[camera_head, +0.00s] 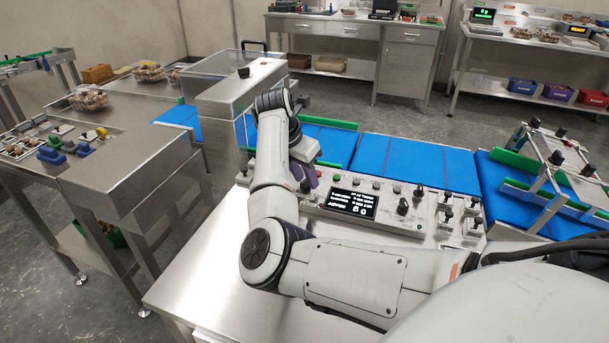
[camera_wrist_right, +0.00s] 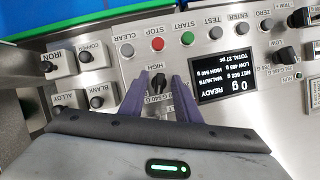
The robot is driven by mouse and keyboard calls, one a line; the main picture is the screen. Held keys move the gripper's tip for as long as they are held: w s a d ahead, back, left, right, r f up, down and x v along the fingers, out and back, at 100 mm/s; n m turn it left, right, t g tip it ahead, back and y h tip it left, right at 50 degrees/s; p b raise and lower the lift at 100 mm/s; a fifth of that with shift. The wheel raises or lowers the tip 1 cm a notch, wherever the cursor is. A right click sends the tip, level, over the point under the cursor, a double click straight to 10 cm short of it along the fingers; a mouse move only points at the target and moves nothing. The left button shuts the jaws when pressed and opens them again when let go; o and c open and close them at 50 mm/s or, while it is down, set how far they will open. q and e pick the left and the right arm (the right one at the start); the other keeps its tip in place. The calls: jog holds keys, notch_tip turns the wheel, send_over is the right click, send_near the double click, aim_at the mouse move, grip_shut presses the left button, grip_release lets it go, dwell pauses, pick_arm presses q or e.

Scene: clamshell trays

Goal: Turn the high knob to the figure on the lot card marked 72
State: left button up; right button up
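The high knob (camera_wrist_right: 158,84) is black and sits under the word HIGH on the grey control panel (camera_head: 385,225). My right gripper (camera_wrist_right: 158,97) has purple fingers, one on each side of the knob and spread apart. Whether either finger touches the knob is unclear. In the head view my right gripper (camera_head: 306,180) is over the left part of the panel and my arm hides the knob. A small screen (camera_wrist_right: 222,79) right of the knob shows 0 g and READY; it also shows in the head view (camera_head: 352,203). I cannot make out a lot card marked 72. My left gripper is out of view.
Buttons line the panel's far side, including a red STOP (camera_wrist_right: 157,44) and a green START (camera_wrist_right: 187,38). Another black knob (camera_head: 403,207) stands right of the screen. A blue belt (camera_head: 400,155) runs behind the panel.

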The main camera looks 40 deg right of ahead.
grip_shut()
jog(key=shift+n, duration=0.3)
jog(key=shift+n+t, duration=0.6)
jog(key=shift+n, duration=0.6)
jog(key=shift+s+d+n+t+y+b, duration=0.1)
jog(key=shift+n+t+y+b, duration=0.3)
jog(key=shift+n, duration=0.8)
jog(key=shift+n+t+y+b, duration=0.3)
jog(key=shift+n+b, duration=0.2)
jog(key=shift+n, duration=0.7)
grip_release()
